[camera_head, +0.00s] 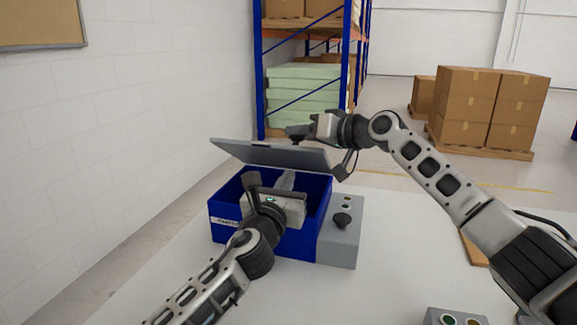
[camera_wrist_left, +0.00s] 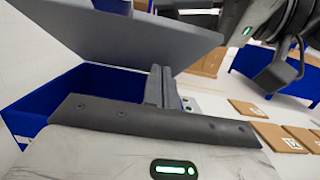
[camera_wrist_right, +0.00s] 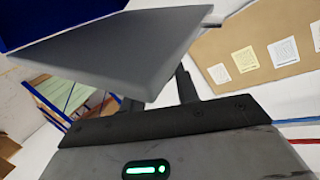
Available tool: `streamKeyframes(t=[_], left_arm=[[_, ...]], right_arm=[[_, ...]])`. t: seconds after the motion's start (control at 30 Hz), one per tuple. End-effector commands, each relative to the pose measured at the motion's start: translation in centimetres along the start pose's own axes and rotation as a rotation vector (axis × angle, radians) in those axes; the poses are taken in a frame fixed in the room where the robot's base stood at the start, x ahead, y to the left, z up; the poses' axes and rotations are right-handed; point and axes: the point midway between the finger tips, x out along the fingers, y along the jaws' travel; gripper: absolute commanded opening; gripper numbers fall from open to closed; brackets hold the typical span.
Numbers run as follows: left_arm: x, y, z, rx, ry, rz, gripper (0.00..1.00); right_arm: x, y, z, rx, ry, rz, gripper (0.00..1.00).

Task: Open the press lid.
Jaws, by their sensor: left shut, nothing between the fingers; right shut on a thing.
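The press is a blue box (camera_head: 285,243) on the white table, with its grey lid (camera_head: 270,154) raised and tilted above it. A gap shows between lid and box. My right gripper (camera_head: 298,132) is shut on the lid at its far edge; the lid fills much of the right wrist view (camera_wrist_right: 125,50). My left gripper (camera_head: 285,180) is shut and empty, its fingers over the box opening below the lid. In the left wrist view its closed fingers (camera_wrist_left: 160,86) show beside the lid's underside (camera_wrist_left: 130,38); I cannot tell whether they touch it.
A grey control unit (camera_head: 338,254) with a black knob (camera_head: 342,220) adjoins the box on the right. Another button box (camera_head: 455,318) stands at the front right. A blue rack and carton stacks (camera_head: 485,110) stand behind.

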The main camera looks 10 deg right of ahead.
Motion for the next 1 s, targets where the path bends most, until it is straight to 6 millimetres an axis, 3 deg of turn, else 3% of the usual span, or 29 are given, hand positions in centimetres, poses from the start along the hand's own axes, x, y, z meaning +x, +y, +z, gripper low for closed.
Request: streamKeyframes(t=[0.03,0.2,0.67,1.0], left_arm=[[0.7,0.0,1.0,0.002,-0.006,0.0,0.0],[1.8,0.0,2.1,0.001,-0.004,0.0,0.0],[2.2,0.1,2.5,0.001,-0.003,0.0,0.0],[3.6,0.2,4.5,0.0,-0.01,0.004,0.0]], right_arm=[[-0.2,0.3,-0.2,-0.003,0.005,0.007,0.0],[-0.1,0.3,-0.2,-0.003,0.005,0.007,0.0],[-0.1,0.3,-0.1,-0.003,0.003,0.007,0.0],[0.0,0.1,0.3,-0.002,-0.009,0.002,0.0]])
